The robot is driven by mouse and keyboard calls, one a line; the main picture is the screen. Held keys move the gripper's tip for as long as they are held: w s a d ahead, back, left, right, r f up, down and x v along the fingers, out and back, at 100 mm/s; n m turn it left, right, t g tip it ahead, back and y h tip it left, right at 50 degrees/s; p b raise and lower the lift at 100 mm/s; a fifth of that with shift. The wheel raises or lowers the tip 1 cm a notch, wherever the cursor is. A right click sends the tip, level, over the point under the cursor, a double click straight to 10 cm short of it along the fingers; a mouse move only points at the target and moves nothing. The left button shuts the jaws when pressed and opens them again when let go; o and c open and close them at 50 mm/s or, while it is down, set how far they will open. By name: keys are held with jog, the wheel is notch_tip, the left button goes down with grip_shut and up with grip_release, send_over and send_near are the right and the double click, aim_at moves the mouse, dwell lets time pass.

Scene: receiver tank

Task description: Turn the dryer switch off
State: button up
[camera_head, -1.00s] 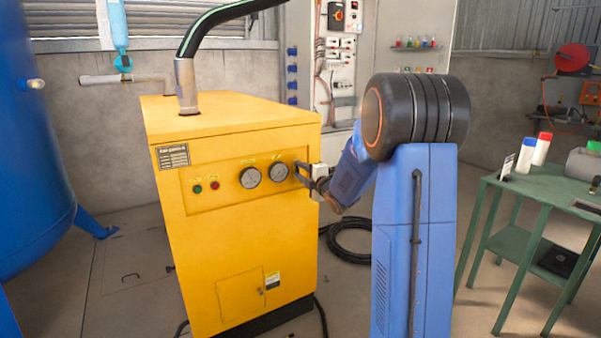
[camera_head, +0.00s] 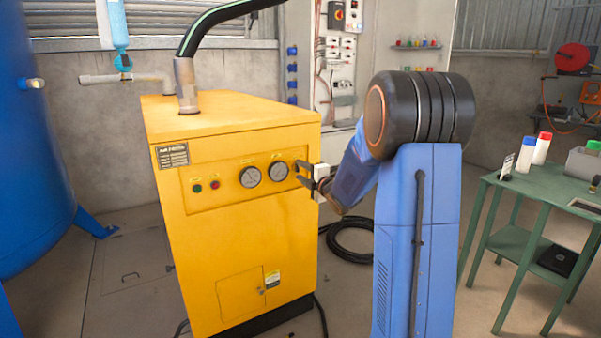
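The yellow dryer (camera_head: 230,240) stands in the middle of the head view. Its front panel carries a green button (camera_head: 197,188), a red button (camera_head: 215,184) and two round gauges, the left gauge (camera_head: 251,177) and the right gauge (camera_head: 278,171). No dryer switch can be clearly made out; the area behind my gripper at the panel's right end is partly hidden. My gripper (camera_head: 299,173) is at that right end, just right of the right gauge, with its dark fingers apart and pointing left. Nothing shows between them. I cannot tell whether it touches the panel.
A blue tank (camera_head: 30,150) stands at the left. A green table (camera_head: 540,200) with bottles is at the right. A black hose (camera_head: 350,240) lies coiled on the floor behind my arm. An open electrical panel (camera_head: 337,60) is on the back wall.

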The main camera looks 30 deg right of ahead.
jog(key=s, duration=1.6)
jog(key=shift+s+d, duration=0.25)
jog(key=shift+a, duration=0.1)
jog(key=s+a+f+m+g, duration=0.2)
jog(key=s+a+m+g, duration=0.2)
jog(key=s, duration=0.7)
jog(key=s+a+f+m+g, duration=0.3)
jog(key=s+a+m+g, duration=0.1)
jog(key=s+a+m, duration=0.4)
jog(key=s+a+f+m+g, duration=0.2)
jog(key=s+a+m+g, duration=0.3)
jog(key=s+a, duration=0.5)
jog(key=s+m, duration=0.1)
jog(key=s, duration=0.4)
jog(key=shift+s+f+m+h, duration=0.15)
jog(key=shift+s+m+h, duration=0.1)
jog(key=shift+m+h, duration=0.05)
jog(key=shift+c, duration=0.6)
